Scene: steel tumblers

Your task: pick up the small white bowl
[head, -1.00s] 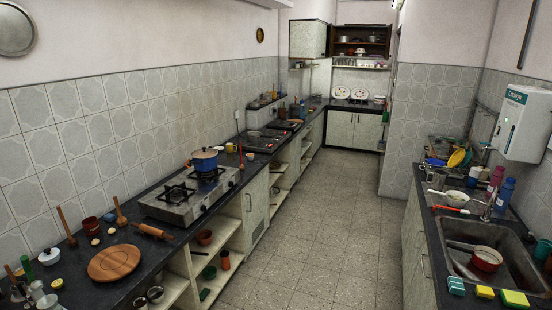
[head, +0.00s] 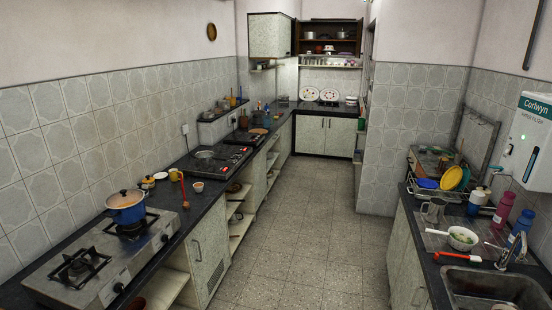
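A small white bowl (head: 463,238) stands on the right counter, just behind the sink. Something green shows inside it. Neither of my grippers is in view.
A red-handled utensil (head: 458,256) lies between the bowl and the sink (head: 495,290). A grey mug (head: 433,209) and bottles (head: 503,211) stand nearby. The left counter holds a stove (head: 105,262) with a blue pot (head: 126,207). The tiled floor (head: 300,235) between the counters is clear.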

